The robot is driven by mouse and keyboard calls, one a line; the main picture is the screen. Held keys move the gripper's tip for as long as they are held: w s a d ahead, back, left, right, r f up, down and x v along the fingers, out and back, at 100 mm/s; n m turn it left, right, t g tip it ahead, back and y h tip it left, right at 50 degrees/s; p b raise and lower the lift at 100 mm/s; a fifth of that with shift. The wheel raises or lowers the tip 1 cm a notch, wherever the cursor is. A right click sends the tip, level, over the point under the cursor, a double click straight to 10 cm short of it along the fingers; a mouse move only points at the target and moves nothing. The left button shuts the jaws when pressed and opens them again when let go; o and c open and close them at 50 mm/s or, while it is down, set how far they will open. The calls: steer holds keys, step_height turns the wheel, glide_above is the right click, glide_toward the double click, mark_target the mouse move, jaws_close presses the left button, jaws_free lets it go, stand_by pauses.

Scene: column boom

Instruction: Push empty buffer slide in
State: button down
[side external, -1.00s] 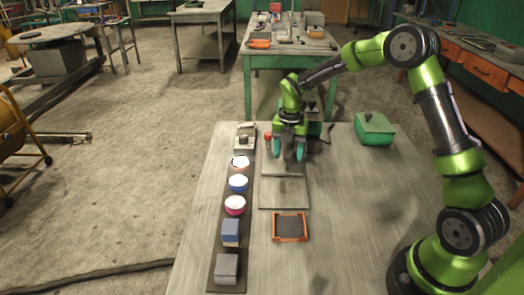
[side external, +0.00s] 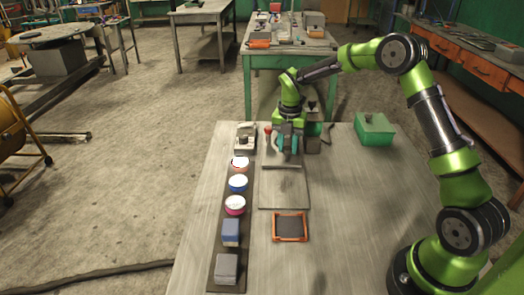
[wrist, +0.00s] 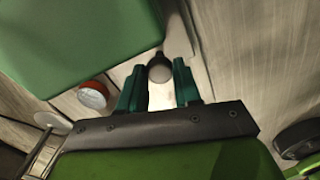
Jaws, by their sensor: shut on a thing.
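The flat grey slide plate (side external: 284,190) lies on the table in the side external view, with a low bar across its far part. My gripper (side external: 288,152) is at the far end of this plate, pointing down. In the wrist view its two teal fingers (wrist: 160,88) are close together about a small grey round-ended knob (wrist: 160,69). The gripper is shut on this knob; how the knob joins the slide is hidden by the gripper. No loose part shows on the plate.
A dark strip left of the plate carries several cups (side external: 238,183) and blocks (side external: 227,267). An orange-framed tray (side external: 290,227) lies nearer. A green box (side external: 374,131) stands right. A red button (side external: 267,130) is beside the gripper.

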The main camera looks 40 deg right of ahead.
steer(key=shift+w+d+r, duration=0.1)
steer(key=shift+w+d, duration=0.35)
steer(key=shift+w, duration=0.05)
steer(key=c, duration=0.8)
jaws_free()
steer(key=shift+s, duration=0.1)
steer(key=shift+a, duration=0.1)
step_height(320, 180, up, 17)
steer(key=shift+f, duration=0.1)
